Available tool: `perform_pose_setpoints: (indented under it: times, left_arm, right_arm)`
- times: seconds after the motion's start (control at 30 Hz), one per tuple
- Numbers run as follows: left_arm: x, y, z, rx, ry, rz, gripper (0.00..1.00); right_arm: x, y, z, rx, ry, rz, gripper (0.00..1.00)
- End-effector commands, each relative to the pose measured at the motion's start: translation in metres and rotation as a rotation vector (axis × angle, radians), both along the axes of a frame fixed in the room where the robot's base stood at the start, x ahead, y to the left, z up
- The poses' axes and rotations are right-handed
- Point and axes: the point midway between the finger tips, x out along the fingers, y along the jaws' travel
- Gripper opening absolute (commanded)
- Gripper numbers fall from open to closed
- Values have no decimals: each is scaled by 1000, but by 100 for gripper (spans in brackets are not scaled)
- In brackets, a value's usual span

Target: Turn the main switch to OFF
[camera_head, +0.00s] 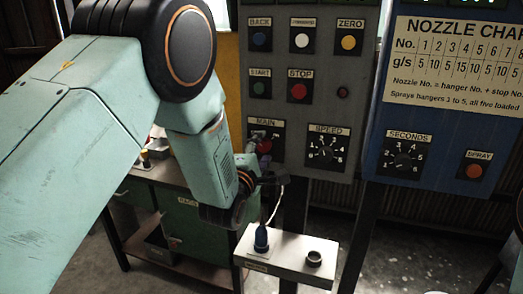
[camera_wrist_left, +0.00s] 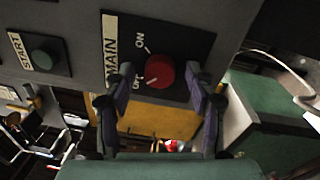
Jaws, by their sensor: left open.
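The main switch is a round red knob (camera_head: 265,146) on a black plate labelled MAIN, low on the grey control panel (camera_head: 330,95). In the left wrist view the knob (camera_wrist_left: 160,70) shows with ON and OFF marks beside it; I cannot tell for sure which mark it points to. My left gripper (camera_wrist_left: 160,80) is open. Its two fingertips stand on either side of the knob, with gaps showing, so it is not gripped. In the head view my left arm and gripper partly cover the area below the switch. My right gripper is not in view.
The START button (camera_wrist_left: 43,58) and the red STOP button (camera_head: 299,90) are near the switch. The SPEED dial (camera_head: 327,148) is to its right. A blue panel (camera_head: 430,185) stands further right.

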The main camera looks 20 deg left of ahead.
Motion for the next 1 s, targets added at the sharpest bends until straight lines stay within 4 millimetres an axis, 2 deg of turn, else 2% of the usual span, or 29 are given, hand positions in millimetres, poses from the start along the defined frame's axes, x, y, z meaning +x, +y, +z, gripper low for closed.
perform_pose_setpoints:
  times: [0.23,0.37,0.8,1.0]
  left_arm:
    - [-1,0,0,1,0,0,56]
    - [-12,0,-1,1,3,-1,56]
    - [-91,3,-5,2,3,0,56]
    - [-114,3,-6,1,1,-1,56]
  right_arm:
    - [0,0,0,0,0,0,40]
    - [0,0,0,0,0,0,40]
    - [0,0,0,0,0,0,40]
    - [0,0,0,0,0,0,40]
